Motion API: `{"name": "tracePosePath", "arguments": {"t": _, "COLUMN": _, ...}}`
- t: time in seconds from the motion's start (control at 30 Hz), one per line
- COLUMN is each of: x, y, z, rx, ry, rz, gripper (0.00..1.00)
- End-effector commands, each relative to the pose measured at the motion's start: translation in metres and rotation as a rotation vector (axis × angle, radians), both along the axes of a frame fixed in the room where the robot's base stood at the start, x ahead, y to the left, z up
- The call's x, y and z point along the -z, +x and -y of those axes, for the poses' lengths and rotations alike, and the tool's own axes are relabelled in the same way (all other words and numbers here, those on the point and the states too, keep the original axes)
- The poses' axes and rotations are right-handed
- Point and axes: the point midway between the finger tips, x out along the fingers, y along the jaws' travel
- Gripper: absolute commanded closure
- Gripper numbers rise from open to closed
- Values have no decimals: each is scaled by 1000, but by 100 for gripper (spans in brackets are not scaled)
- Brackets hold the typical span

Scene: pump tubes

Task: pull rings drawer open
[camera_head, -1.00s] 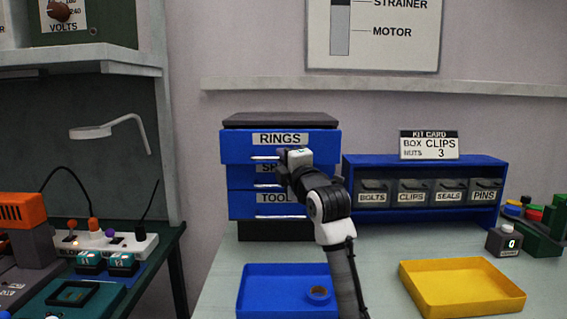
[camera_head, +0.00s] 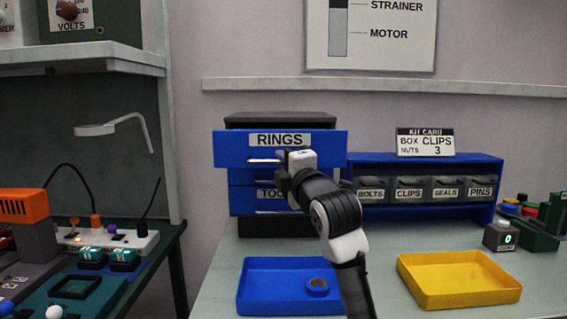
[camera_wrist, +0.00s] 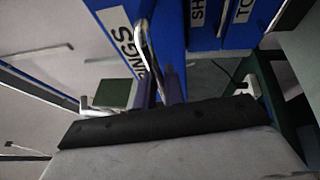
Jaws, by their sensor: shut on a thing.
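The rings drawer (camera_head: 231,150) is the top blue drawer of the cabinet, with a "RINGS" label and a thin metal bar handle (camera_head: 263,161). It stands partly pulled out, its front forward of the drawers below. My gripper (camera_head: 283,162) is at the handle, and my arm hides the handle's right part. In the wrist view the rings drawer (camera_wrist: 118,50) appears sideways, and its metal handle (camera_wrist: 147,45) runs down between the two purplish fingers of my gripper (camera_wrist: 160,84). The fingers are shut on the handle.
The lower drawers (camera_head: 240,177) look shut. A blue tray (camera_head: 258,296) with a ring (camera_head: 318,285) lies below on the bench. A yellow tray (camera_head: 460,282) is to the right. A blue rack (camera_head: 430,157) with labelled bins stands right of the cabinet.

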Motion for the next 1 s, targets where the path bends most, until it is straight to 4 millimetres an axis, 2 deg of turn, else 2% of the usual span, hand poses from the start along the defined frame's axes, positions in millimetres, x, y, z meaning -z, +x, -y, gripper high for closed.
{"name": "tracePosePath", "arguments": {"t": 0.03, "x": 0, "y": 0, "z": 0, "rx": 1, "ry": 0, "rz": 0, "gripper": 85}}
{"name": "tracePosePath", "arguments": {"t": 0.17, "x": 0, "y": 0, "z": 0, "rx": 1, "ry": 0, "rz": 0, "gripper": 68}}
{"name": "tracePosePath", "arguments": {"t": 0.43, "x": 0, "y": 0, "z": 0, "rx": 0, "ry": 0, "rz": 0, "gripper": 68}}
{"name": "tracePosePath", "arguments": {"t": 0.57, "x": 2, "y": -8, "z": 4, "rx": 0, "ry": 0, "rz": 2, "gripper": 68}}
{"name": "tracePosePath", "arguments": {"t": 0.67, "x": 6, "y": -22, "z": 11, "rx": 2, "ry": 0, "rz": 4, "gripper": 68}}
{"name": "tracePosePath", "arguments": {"t": 1.0, "x": 20, "y": -91, "z": 40, "rx": 3, "ry": 0, "rz": 4, "gripper": 68}}
